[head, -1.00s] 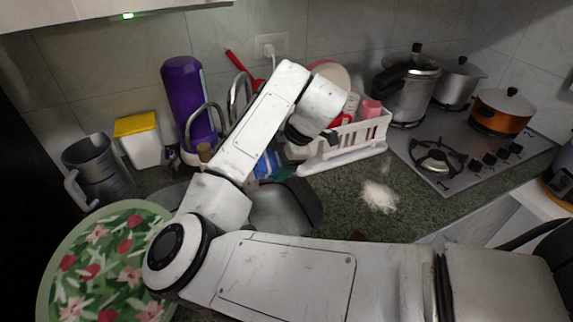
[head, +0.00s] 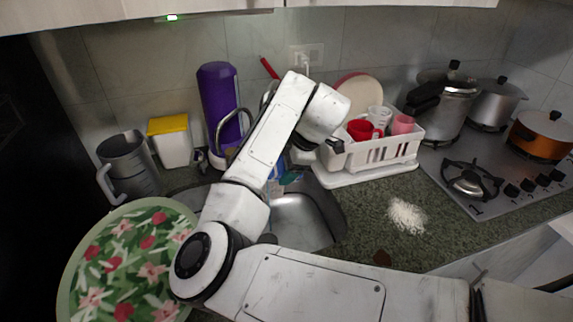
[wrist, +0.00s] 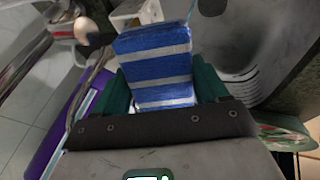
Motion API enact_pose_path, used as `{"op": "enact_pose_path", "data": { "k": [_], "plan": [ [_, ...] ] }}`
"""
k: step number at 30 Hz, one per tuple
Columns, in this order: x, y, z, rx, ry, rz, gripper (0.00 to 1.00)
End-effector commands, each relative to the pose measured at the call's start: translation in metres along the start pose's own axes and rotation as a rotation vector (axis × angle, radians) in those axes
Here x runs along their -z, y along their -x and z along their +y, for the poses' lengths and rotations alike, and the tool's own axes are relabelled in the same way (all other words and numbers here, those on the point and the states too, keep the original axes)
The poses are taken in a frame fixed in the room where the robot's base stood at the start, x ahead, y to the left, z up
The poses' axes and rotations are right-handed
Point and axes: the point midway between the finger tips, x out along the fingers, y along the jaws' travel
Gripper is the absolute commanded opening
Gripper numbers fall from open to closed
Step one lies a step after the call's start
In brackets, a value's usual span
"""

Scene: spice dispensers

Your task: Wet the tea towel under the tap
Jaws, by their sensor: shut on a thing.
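The tea towel (wrist: 158,60) is folded, with blue and white stripes, and sits between the green fingers of my gripper (wrist: 162,88) in the wrist view. The gripper is shut on it. In the head view my arm hides most of the gripper and towel; a little blue and a green finger (head: 290,177) show above the sink. The tap (head: 226,124) is a curved metal spout behind the sink (head: 305,215), partly hidden by my arm. I cannot tell whether water runs or whether the towel is under the spout.
A white dish rack (head: 385,155) with cups stands right of the sink. A purple bottle (head: 217,95), a yellow-lidded container (head: 172,145) and a grey jug (head: 130,165) stand left. A floral round plate (head: 130,265) is at front left. White grains (head: 407,215) lie on the counter.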

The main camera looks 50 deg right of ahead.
Motion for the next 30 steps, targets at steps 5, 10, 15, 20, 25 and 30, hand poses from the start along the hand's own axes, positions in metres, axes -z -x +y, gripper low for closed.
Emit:
{"op": "enact_pose_path", "data": {
  "k": [5,10,15,20,25,30],
  "plan": [
    [0.0,0.0,0.0,0.0,0.0,0.0,0.49],
    [0.0,0.001,0.0,0.0,0.0,0.0,0.49],
    [-0.006,0.006,-0.006,0.001,0.0,-0.001,0.49],
    [-0.013,0.012,-0.014,0.001,0.0,-0.001,0.49],
    [-0.02,0.017,-0.022,0.0,-0.001,-0.001,0.49],
    [-0.027,0.023,-0.03,0.0,-0.001,-0.001,0.49]
  ]
}}
